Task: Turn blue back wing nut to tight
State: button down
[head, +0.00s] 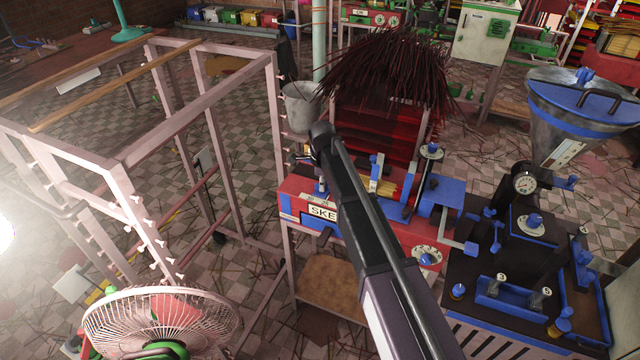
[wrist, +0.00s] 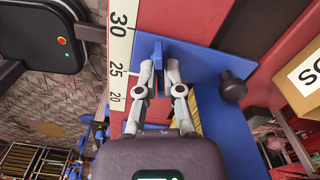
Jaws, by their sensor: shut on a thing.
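In the wrist view my gripper (wrist: 160,68) has its two grey fingers closed on the blue wing nut (wrist: 158,78), one on each side. The wing nut stands out from a blue plate (wrist: 205,62) beside a white scale (wrist: 120,38) marked 30, 25 and 20. In the head view my dark arm reaches over the red and blue machine (head: 294,200) with the SKE label. My fingers and the wing nut cannot be made out there, because the arm end covers that spot.
A black knob (wrist: 232,88) sits right of my fingers. A cardboard box (wrist: 300,80) is further right. In the head view a grey bucket (head: 300,106) and a pink frame (head: 212,140) stand left of my arm; a blue-topped machine (head: 520,270) stands right.

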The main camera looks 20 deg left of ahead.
jog(key=shift+s+a+m, duration=0.1)
jog(key=shift+m, duration=1.2)
jog(key=c, duration=0.8)
grip_release()
jog(key=shift+r, duration=0.1)
